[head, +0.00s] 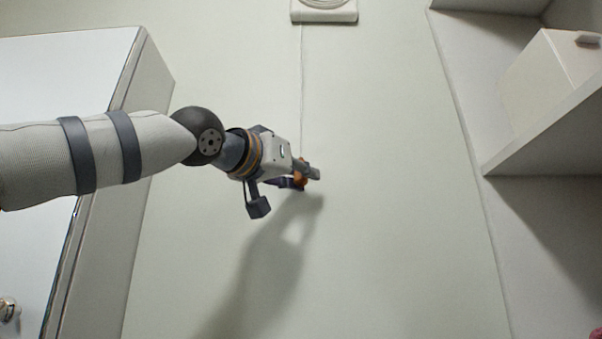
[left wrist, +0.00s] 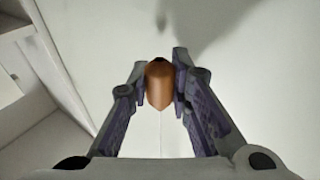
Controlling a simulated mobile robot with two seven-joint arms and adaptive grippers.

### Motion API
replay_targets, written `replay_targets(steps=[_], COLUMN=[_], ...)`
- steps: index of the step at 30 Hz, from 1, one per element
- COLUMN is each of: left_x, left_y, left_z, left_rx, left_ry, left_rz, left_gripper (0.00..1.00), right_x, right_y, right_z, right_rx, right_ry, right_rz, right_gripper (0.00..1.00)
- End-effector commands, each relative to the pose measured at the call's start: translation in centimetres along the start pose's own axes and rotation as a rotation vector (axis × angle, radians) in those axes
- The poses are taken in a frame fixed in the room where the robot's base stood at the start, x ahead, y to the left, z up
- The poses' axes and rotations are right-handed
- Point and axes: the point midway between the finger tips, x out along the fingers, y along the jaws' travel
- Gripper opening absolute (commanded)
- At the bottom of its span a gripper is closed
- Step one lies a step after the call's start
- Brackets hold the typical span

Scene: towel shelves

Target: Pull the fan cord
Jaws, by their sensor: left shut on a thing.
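The fan (head: 324,10) shows as a white unit at the top of the head view, cut off by the frame edge. Its thin cord (head: 302,80) hangs straight down the wall from it. At the cord's lower end is an orange-brown pull knob (left wrist: 160,84). My left gripper (head: 307,175) is at the knob, and in the left wrist view its two fingertips press on the knob from both sides. The knob also shows between the fingers in the head view, partly hidden by them. My right gripper is in neither view.
A white cabinet (head: 158,90) with a round knob stands at the left, behind my left arm. At the right is shelving (head: 545,135) with a white box (head: 548,75) on it.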

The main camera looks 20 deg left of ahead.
Motion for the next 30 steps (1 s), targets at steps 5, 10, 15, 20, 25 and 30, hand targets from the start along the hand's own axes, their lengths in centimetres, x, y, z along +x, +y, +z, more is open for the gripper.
replay_targets(steps=[5,10,15,20,25,30], left_x=[0.0,-0.1,-0.1,-0.1,-0.3,-3.2], left_y=[0.0,0.0,0.0,0.0,-0.1,-0.1], left_z=[0.5,0.8,0.9,0.9,0.9,0.8], left_rx=[0.000,0.001,0.000,0.000,-0.001,-0.003], left_ry=[-0.002,-0.002,-0.002,-0.002,-0.003,0.001], left_rz=[-0.001,0.000,0.000,0.000,0.000,0.004], left_gripper=[0.00,0.00,0.42,0.42,0.42,0.42], right_x=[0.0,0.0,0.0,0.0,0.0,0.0], right_y=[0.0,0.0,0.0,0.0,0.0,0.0], right_z=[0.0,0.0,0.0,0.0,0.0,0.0], right_rx=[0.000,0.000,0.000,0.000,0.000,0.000], right_ry=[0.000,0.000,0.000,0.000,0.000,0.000], right_rz=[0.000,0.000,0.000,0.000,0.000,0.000], right_gripper=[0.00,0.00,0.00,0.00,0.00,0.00])
